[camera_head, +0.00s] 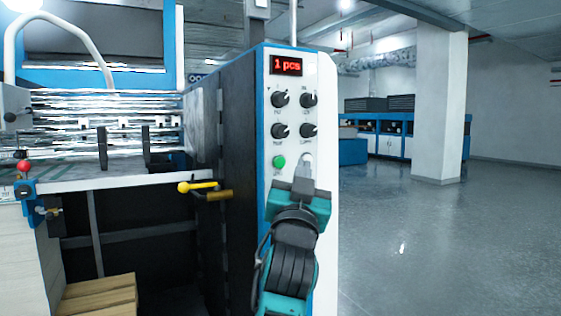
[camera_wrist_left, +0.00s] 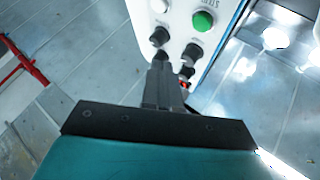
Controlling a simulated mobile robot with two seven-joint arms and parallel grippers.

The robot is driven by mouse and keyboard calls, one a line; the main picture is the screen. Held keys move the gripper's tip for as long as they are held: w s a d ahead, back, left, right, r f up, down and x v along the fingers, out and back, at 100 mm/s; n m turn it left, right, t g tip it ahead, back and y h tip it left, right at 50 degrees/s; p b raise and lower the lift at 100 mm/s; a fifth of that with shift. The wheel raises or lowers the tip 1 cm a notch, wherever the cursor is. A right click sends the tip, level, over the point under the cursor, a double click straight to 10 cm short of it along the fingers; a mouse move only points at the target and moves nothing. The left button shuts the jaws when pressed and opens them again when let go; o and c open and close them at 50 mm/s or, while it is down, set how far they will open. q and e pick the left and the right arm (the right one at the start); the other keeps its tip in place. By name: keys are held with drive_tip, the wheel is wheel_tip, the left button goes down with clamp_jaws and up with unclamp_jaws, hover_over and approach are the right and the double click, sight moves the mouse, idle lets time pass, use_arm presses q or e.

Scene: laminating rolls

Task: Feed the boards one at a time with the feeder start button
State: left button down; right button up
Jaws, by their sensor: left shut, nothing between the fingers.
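The feeder control panel (camera_head: 318,120) faces me, with a red display (camera_head: 286,65) reading "1 pcs", several black knobs and a green button (camera_head: 279,162). The green button also shows in the left wrist view (camera_wrist_left: 203,21), beside lettering that seems to read "START". A pale button (camera_head: 306,159) sits to its right, partly behind my left gripper (camera_head: 304,170). That gripper is shut and empty, its tips at the panel just below and right of the green button. In the left wrist view the closed fingers (camera_wrist_left: 160,62) point at the panel, apart from the green button. My right gripper is out of view.
The feeder table (camera_head: 110,180) with metal rollers lies left of the panel. A yellow-knobbed lever (camera_head: 200,187) sticks out beside the panel, and a red knob (camera_head: 22,166) stands at far left. A wooden pallet (camera_head: 100,295) lies below. The floor (camera_head: 430,240) at right is clear.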

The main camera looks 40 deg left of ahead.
sight(279, 162)
use_arm(q)
drive_tip(key=a, duration=0.1)
drive_tip(key=w+a, duration=0.1)
drive_tip(key=a, duration=0.1)
drive_tip(key=w+a, duration=0.1)
drive_tip(key=a, duration=0.1)
drive_tip(key=shift+w+p, duration=0.1)
drive_tip(key=shift+p, duration=0.25)
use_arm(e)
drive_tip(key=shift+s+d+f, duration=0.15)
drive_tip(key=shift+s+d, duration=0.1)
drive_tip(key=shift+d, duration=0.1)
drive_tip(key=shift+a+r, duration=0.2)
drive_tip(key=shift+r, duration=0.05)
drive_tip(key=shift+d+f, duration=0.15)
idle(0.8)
use_arm(q)
drive_tip(key=shift+a, duration=0.2)
drive_tip(key=shift+w+a, duration=0.15)
drive_tip(key=shift+a, duration=0.05)
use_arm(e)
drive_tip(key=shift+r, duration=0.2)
